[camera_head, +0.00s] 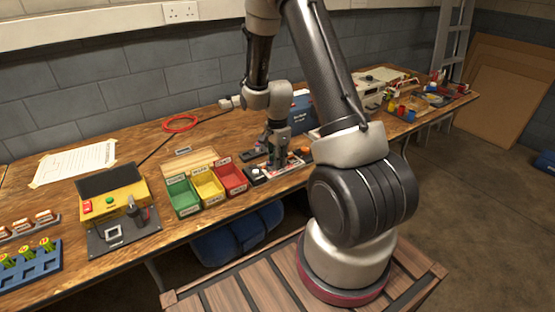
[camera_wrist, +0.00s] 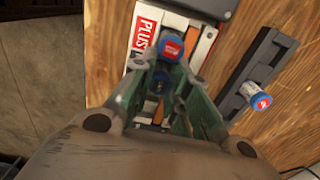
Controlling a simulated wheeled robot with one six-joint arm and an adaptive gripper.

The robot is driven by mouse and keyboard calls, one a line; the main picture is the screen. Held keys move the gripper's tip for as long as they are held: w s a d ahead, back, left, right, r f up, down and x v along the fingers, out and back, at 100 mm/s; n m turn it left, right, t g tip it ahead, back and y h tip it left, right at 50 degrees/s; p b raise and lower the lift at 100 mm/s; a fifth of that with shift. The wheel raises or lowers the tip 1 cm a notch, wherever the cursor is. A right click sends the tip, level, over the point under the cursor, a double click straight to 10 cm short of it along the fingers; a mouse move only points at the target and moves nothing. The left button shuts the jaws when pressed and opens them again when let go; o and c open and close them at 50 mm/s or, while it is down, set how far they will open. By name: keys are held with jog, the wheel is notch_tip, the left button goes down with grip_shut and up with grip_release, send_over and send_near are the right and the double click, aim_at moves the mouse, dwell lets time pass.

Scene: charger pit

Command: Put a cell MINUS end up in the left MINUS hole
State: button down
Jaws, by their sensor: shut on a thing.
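My gripper (camera_wrist: 162,72) is shut on a blue cell (camera_wrist: 171,46) with a red mark on its visible end. The cell sits between the green fingertips, and the fingers hide part of it. Below it is the charger, a pale block with a red PLUS label (camera_wrist: 145,33) beside the cell. No MINUS label or hole can be made out; the fingers cover much of the block. In the head view my gripper (camera_head: 277,160) is low over the red-and-white charger (camera_head: 296,163) on the bench. Another blue cell (camera_wrist: 257,96) rests at a dark slotted holder (camera_wrist: 270,62) to the right.
Green (camera_head: 183,198), yellow (camera_head: 207,187) and red (camera_head: 231,178) bins stand left of the charger. A yellow tester (camera_head: 110,205) is farther left, with a blue rack (camera_head: 30,268) of green cells. A dark box (camera_wrist: 210,6) sits by the charger in the wrist view.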

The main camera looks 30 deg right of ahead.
jog(key=shift+f, duration=0.1)
dwell(0.5)
jog(key=c, duration=1.3)
grip_release()
jog(key=shift+r, duration=3.5)
